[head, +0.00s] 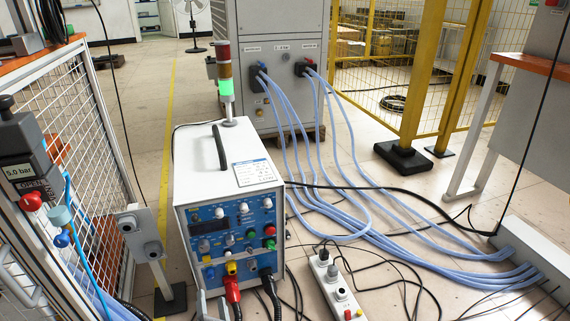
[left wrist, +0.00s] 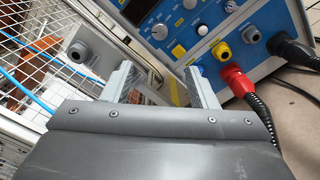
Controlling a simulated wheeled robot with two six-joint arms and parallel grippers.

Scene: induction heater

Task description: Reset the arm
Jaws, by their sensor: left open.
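My left gripper (head: 211,300) shows only by its fingertips at the bottom edge of the head view, in front of the induction heater (head: 208,155). In the left wrist view my left gripper (left wrist: 158,75) is open, with nothing between its two grey fingers. The blue front panel of the heater (left wrist: 172,24) lies beyond the fingers. A red plug (head: 231,288) and a black plug (head: 267,276) sit in the panel's lower sockets. The red plug also shows in the left wrist view (left wrist: 235,82), right of the fingers. My right gripper is not in view.
A mesh fence with a pressure valve (head: 30,172) stands at the left, beside a grey socket post (head: 140,232). A power strip (head: 336,285) and several pale blue hoses (head: 345,215) lie on the floor at right. A grey cabinet (head: 268,60) stands behind.

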